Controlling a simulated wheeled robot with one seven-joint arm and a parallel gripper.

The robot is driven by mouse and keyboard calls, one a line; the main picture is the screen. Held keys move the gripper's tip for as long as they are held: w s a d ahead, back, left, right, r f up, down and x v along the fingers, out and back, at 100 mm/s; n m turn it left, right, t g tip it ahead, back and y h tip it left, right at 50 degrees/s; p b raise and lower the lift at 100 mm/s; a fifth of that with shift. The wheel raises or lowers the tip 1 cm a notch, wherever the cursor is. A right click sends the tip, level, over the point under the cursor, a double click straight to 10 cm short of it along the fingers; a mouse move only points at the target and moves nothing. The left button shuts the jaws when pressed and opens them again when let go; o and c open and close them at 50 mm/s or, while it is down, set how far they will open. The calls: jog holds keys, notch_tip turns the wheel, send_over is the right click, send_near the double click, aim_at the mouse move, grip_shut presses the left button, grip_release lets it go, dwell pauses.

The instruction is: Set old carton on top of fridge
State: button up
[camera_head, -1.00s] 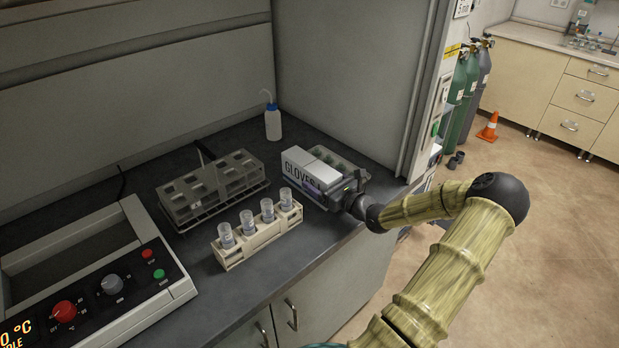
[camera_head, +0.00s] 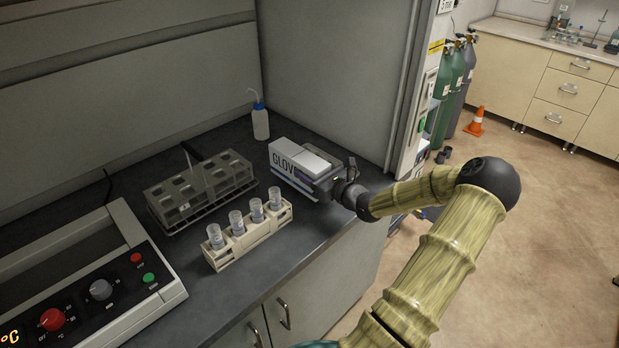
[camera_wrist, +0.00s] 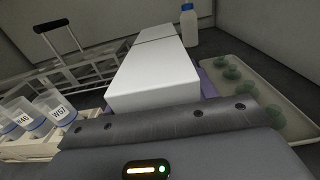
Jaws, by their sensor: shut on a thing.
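The old carton is a white glove box (camera_head: 302,160) with "GLOV" lettering on its side, in the fume hood in the head view. In the wrist view its white top (camera_wrist: 155,75) stretches away from my gripper. My gripper (camera_head: 328,182) is shut on the carton's near right end. My fingertips are mostly hidden by the carton and gripper body. I cannot tell whether the carton's underside touches the bench. I cannot make out a fridge in these frames.
A vial rack (camera_head: 250,236) stands close in front of the carton, with a metal rack (camera_head: 200,190) to its left. A wash bottle (camera_head: 260,122) stands behind. A tray with green items (camera_wrist: 250,90) lies beside the carton. The hood's side wall (camera_head: 335,75) rises behind.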

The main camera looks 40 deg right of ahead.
notch_tip(320, 180, up, 7)
jog(key=shift+r, duration=0.2)
dwell(0.6)
